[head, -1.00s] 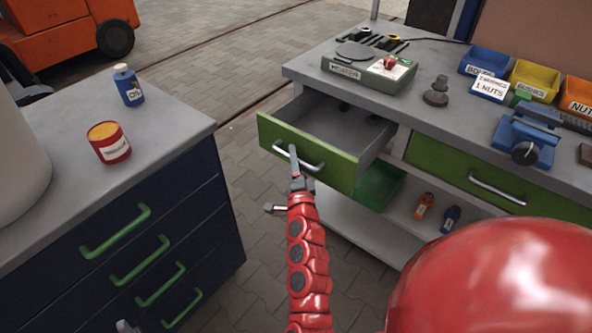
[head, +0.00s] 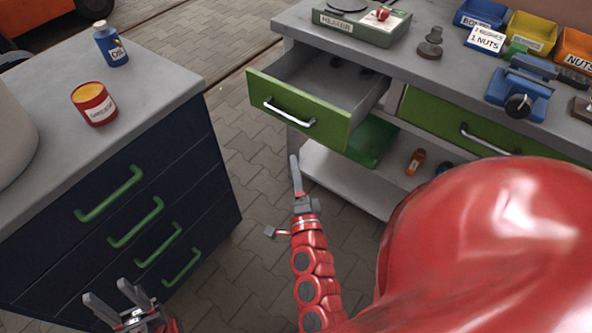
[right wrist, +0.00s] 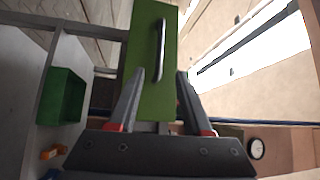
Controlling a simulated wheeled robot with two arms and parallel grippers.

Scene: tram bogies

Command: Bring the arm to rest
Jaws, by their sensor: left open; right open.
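My right gripper (head: 283,197) is open and empty, in front of the pulled-out green drawer (head: 300,111) and apart from its silver handle (head: 290,113). In the right wrist view, its two fingers (right wrist: 159,75) are spread, with the green drawer front (right wrist: 152,60) and handle (right wrist: 161,47) beyond them. My left gripper (head: 112,304) is open and empty at the lower left, in front of the dark blue cabinet (head: 180,200). The drawer holds a few dark round items at its back.
Paved floor lies between.

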